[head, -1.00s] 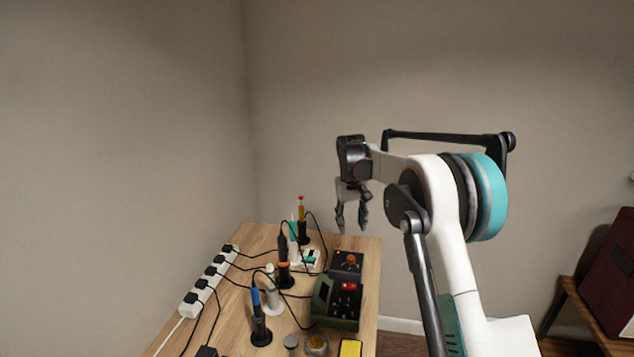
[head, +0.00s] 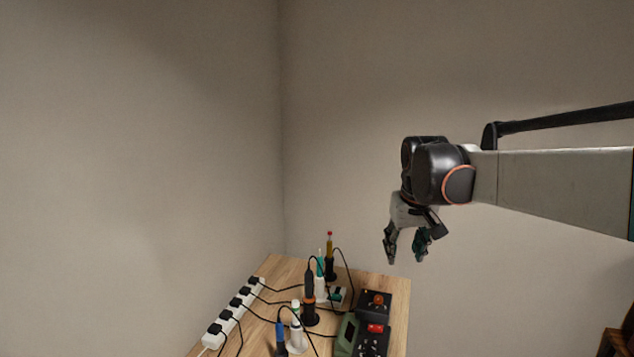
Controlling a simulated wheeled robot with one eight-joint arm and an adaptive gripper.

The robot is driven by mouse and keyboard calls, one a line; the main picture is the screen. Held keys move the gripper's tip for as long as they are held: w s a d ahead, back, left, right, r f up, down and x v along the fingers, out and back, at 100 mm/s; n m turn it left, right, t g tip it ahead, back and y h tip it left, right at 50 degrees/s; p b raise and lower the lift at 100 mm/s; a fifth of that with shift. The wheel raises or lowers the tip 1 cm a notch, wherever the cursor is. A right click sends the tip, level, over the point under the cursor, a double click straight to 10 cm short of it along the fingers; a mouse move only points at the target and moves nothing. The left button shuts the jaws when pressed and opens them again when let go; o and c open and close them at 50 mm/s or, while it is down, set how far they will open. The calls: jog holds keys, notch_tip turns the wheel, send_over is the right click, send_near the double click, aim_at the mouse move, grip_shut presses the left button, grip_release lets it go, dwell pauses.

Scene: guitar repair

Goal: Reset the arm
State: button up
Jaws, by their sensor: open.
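My gripper (head: 405,256) hangs from my arm on the right of the head view, fingers pointing down. It is open, with nothing between the fingers. It appears above the far right part of the wooden table (head: 397,288); its exact height is hard to tell. My arm stretches in from the right edge of the picture.
Soldering irons in stands, such as an orange-and-black one (head: 309,300) and a blue one (head: 280,338), stand on the table with loose cables. A white power strip (head: 233,316) lies along the left edge. A green-and-black device (head: 374,328) sits front right. Bare walls stand behind.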

jog(key=s+f+t, duration=0.2)
jog(key=s+f, duration=0.1)
jog(key=s, duration=1.1)
jog(key=s+f+t, duration=0.2)
jog(key=s, duration=1.2)
jog(key=shift+s+f+m, duration=0.15)
jog(key=shift+f+m, duration=0.15)
jog(key=shift+f, duration=0.1)
